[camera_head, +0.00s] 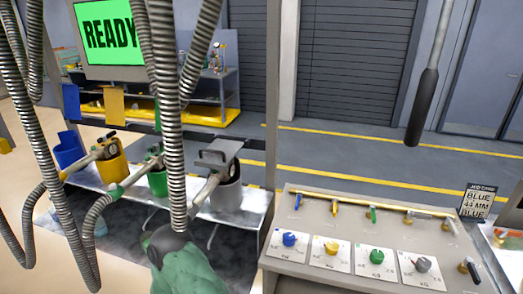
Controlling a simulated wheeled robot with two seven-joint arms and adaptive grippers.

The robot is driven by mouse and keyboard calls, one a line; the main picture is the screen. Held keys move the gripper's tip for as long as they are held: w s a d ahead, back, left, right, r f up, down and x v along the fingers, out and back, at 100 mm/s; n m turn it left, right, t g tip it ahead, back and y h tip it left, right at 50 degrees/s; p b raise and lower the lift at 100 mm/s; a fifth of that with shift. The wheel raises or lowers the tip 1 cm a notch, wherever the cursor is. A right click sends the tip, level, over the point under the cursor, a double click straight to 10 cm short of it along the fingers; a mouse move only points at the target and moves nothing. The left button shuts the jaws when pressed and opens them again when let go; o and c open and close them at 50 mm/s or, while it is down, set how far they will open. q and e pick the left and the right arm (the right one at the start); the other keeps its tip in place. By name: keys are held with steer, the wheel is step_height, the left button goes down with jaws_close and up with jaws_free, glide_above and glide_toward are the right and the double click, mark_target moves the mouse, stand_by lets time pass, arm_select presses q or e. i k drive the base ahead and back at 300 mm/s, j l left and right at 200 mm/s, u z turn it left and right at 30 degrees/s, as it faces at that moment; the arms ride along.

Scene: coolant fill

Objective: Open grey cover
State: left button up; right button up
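A flat grey plate that looks like the grey cover (212,153) sits at the top of the grey container (229,192), left of the picture's middle. It looks nearly level, and I cannot tell whether it is latched. A grey nozzle (206,190) with a ribbed hose lies beside the container's left side. Neither of my grippers can be made out in the head view.
Blue (69,150), yellow (113,170) and green (158,182) containers stand left of the grey one. Ribbed hoses (172,130) hang in front. A knob panel (370,240) is at right, with a hanging black handle (422,108) above. A green object (185,270) is below.

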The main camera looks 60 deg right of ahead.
mark_target(220, 147)
steer(key=z, duration=1.8)
steer(key=i+j+z, duration=0.1)
steer(key=j, duration=0.3)
